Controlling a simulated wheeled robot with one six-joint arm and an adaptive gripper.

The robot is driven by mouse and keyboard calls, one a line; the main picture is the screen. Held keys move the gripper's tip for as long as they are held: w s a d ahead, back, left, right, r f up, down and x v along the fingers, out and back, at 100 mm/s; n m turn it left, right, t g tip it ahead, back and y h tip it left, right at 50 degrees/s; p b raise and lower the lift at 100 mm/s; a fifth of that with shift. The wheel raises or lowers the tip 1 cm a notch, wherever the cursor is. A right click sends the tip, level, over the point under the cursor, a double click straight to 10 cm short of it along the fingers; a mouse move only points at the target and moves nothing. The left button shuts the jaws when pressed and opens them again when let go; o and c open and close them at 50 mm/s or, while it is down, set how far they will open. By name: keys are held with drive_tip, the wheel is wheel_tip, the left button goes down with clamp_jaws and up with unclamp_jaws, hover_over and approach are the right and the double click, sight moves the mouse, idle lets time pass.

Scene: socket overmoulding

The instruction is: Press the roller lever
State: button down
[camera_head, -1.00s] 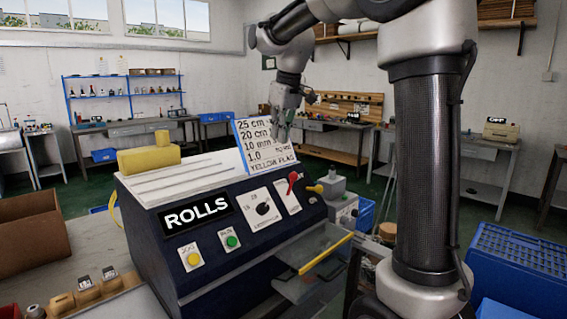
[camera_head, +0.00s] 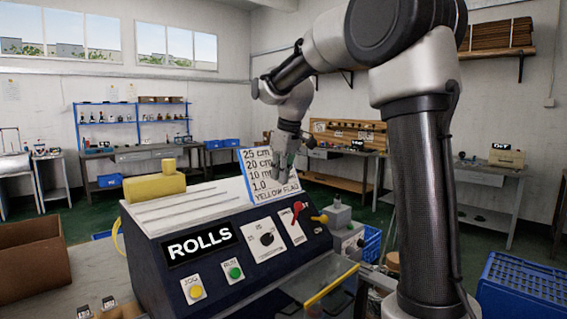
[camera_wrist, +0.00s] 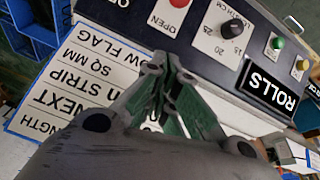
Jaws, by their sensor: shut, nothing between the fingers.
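The dark blue machine with the white-on-black ROLLS sign (camera_head: 201,243) stands on the bench. A red lever (camera_head: 298,208) sits upright on a white plate at the right of its sloped panel. The lever's red knob (camera_wrist: 178,3) is at the top edge of the wrist view, beside the word OPEN, and is partly cut off. My gripper (camera_head: 281,172) is shut and empty, in front of the white instruction card (camera_head: 262,184) and above the panel. In the wrist view my gripper (camera_wrist: 163,62) points toward the panel edge below the lever plate, apart from the lever.
A black dial (camera_head: 267,240), a green button (camera_head: 235,272) and a yellow button (camera_head: 195,291) share the panel. A yellow-edged clear guard (camera_head: 325,287) juts out in front. A blue crate (camera_head: 520,292) stands at right.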

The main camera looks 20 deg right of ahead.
sight(296, 213)
drive_tip(key=x, duration=0.3)
drive_tip(key=shift+f, duration=0.3)
drive_tip(key=shift+s+d+f, duration=0.25)
drive_tip(key=shift+s+d, duration=0.1)
drive_tip(key=shift+s, duration=0.2)
drive_tip(key=shift+s+d+f, duration=0.2)
drive_tip(key=shift+s+d, duration=0.15)
drive_tip(key=shift+s, duration=0.2)
drive_tip(key=shift+s+d+f, duration=0.1)
drive_tip(key=shift+s+f, duration=0.05)
drive_tip(key=shift+f, duration=0.05)
drive_tip(key=shift+s+d+f, duration=0.15)
drive_tip(key=shift+s, duration=0.05)
drive_tip(key=shift+s+d+t, duration=0.1)
drive_tip(key=shift+s+t, duration=0.2)
drive_tip(key=shift+s, duration=0.05)
